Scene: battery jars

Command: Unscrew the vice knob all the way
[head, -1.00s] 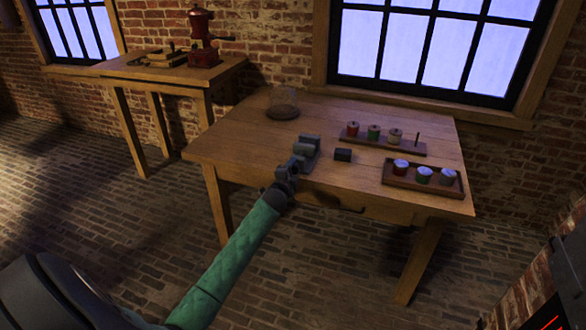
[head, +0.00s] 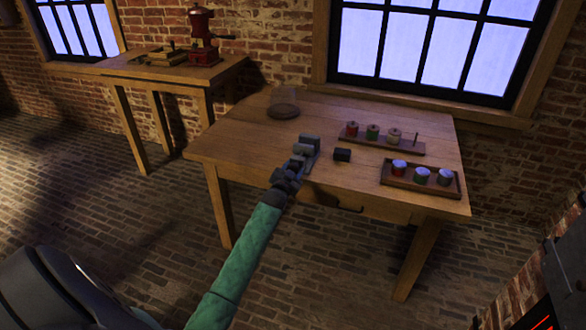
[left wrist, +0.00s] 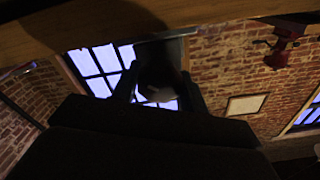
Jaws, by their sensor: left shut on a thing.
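The grey vice (head: 309,143) stands at the front edge of the wooden table in the head view. My left gripper (head: 291,174) is at the near side of the vice, at the table's front edge, and is shut on the vice knob. The knob is hidden by the gripper in the head view. In the left wrist view the knob (left wrist: 160,82) is a dark, blurred shape between the two fingers. How far it is screwed in cannot be seen. My right gripper is not in view.
A side table (head: 225,68) with a red grinder (head: 200,35) stands back left.

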